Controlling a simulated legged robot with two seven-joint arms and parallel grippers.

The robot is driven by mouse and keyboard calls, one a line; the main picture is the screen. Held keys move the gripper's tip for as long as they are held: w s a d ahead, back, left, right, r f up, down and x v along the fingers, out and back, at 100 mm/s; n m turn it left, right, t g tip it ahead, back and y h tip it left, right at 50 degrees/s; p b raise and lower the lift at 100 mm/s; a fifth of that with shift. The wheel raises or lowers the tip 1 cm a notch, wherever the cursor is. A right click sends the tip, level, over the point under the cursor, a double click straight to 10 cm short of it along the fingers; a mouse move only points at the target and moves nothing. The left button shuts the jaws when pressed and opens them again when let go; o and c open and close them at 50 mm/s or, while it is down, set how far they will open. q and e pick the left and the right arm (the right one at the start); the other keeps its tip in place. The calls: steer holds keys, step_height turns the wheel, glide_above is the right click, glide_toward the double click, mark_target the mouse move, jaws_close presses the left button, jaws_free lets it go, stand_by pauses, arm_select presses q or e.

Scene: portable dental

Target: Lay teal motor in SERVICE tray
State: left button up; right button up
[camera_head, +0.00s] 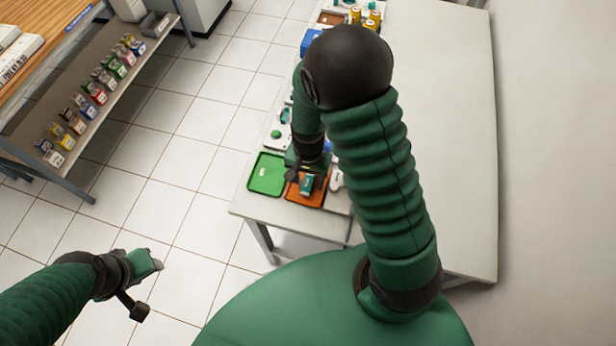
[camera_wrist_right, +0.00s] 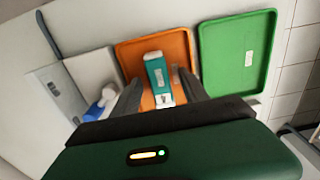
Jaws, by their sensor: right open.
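The teal motor (camera_wrist_right: 156,76), teal with white ends, lies in the orange tray (camera_wrist_right: 126,50). In the head view the teal motor (camera_head: 307,184) shows in the orange tray (camera_head: 318,198) near the table's front end. My right gripper (camera_wrist_right: 160,88) is open, its two dark fingers apart on either side of the motor; I cannot tell whether they touch it. In the head view my right gripper (camera_head: 306,168) hangs over the tray, partly hidden by its own arm. My left gripper (camera_head: 148,263) is over the floor at lower left, away from the table. The tray labels are too small to read.
A green tray (camera_head: 266,173) lies beside the orange one, with only a label visible in it. A white and blue item (camera_wrist_right: 101,104) lies on the other side. More parts and yellow cans (camera_head: 372,19) stand farther back. The table's right side (camera_head: 450,130) is clear.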

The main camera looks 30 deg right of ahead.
step_height(320, 180, up, 17)
steer(key=p, duration=0.3)
steer(key=s+a+f+n+t, duration=0.2)
steer(key=s+a+n, duration=0.2)
steer(key=n, duration=0.6)
steer(key=shift+s+a+f+t, duration=0.15)
steer(key=shift+a+f+t, duration=0.1)
steer(key=shift+f+t, duration=0.1)
